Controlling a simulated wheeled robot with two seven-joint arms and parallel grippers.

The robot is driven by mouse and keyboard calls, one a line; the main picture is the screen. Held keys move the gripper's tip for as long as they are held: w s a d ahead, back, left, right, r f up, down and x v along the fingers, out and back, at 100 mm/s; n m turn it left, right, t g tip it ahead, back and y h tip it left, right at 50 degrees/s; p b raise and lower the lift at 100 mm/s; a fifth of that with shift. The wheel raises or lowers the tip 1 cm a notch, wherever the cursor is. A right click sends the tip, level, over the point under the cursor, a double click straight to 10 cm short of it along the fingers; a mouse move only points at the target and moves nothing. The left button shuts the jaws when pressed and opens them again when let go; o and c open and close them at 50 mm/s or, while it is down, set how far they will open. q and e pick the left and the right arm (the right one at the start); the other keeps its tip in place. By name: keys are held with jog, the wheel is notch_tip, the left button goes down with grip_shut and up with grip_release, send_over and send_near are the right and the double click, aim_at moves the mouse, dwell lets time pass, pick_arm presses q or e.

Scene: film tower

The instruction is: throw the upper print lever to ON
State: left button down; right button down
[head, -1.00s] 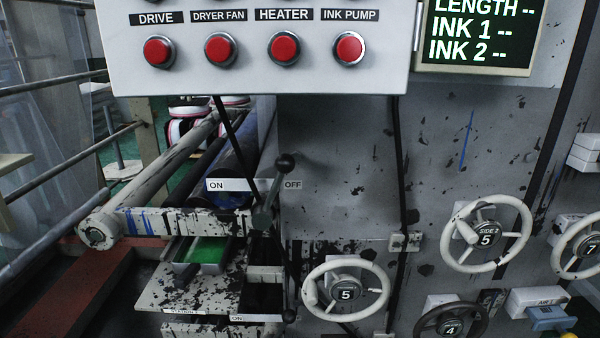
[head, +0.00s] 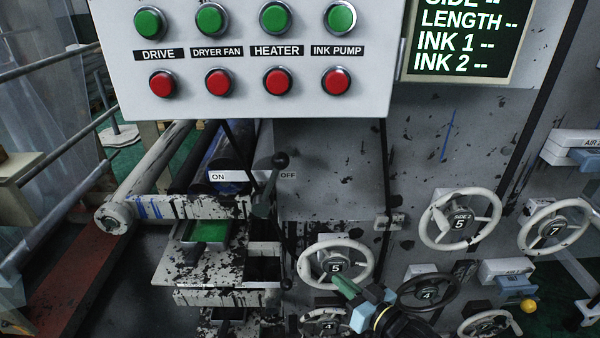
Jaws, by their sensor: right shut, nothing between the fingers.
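The upper print lever (head: 271,185) is a dark lever with a black ball knob, on the press side at the end of the rollers. It leans up and to the right, with its knob by the OFF label (head: 288,175). The ON label (head: 218,177) is to its left. My right gripper (head: 340,281) has come in from the bottom, with green fingertips shut and empty. It is in front of the white handwheel marked 5 (head: 310,284), below and right of the lever and apart from it. My left gripper is not in view.
A lower lever's black knob (head: 286,284) is below the upper one. A button panel (head: 120,95) overhangs the lever from above. More handwheels, such as the white SIDE 2 wheel (head: 425,232), stand to the right.

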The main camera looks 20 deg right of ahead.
aim_at(270, 185)
notch_tip(270, 185, up, 18)
jog(key=n+t+y+p, duration=0.1)
jog(key=n+t+y, duration=0.1)
jog(key=y, duration=0.7)
jog(key=shift+d+n+t, duration=0.2)
jog(key=shift+n+t, duration=0.1)
jog(key=shift+n, duration=0.2)
jog(key=shift+s, duration=0.1)
jog(key=p+x, duration=0.4)
jog(key=x, duration=1)
jog(key=shift+r, duration=0.15)
